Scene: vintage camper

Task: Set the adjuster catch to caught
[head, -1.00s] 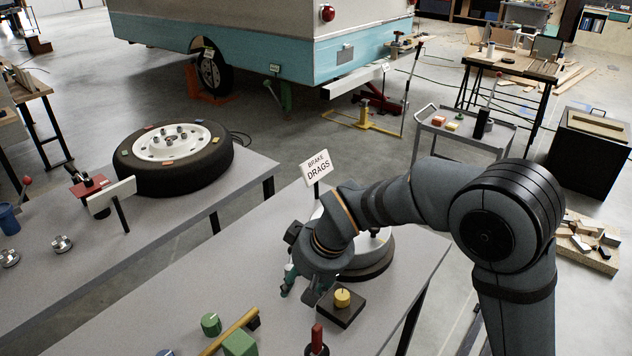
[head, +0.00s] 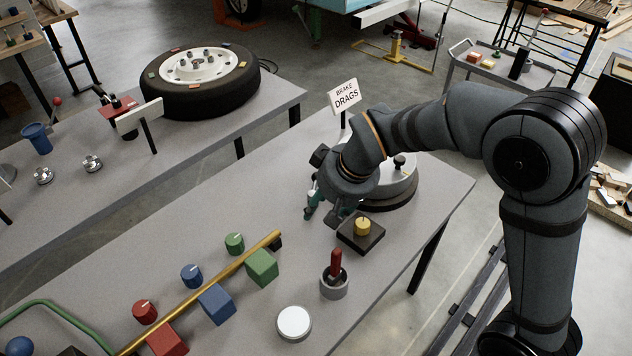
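My gripper (head: 321,214) hangs low over the near grey bench, its two fingertips apart and nothing seen between them. It is just left of a dark block (head: 352,238) with a round yellow knob (head: 362,226) that bears a pale mark on top. Behind my gripper is a round pale brake drum (head: 399,180) with a dark base and a small black knob (head: 399,161), partly hidden by my wrist. No part is labelled as the adjuster catch, so I cannot tell which piece it is or its setting.
A "BRAKE DRAGS" sign (head: 344,96) stands behind my wrist. A red-handled tool in a grey cup (head: 334,284), a white disc (head: 294,323) and a brass bar (head: 205,290) among coloured knobs and blocks lie in front. The bench (head: 250,195) left of my gripper is clear.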

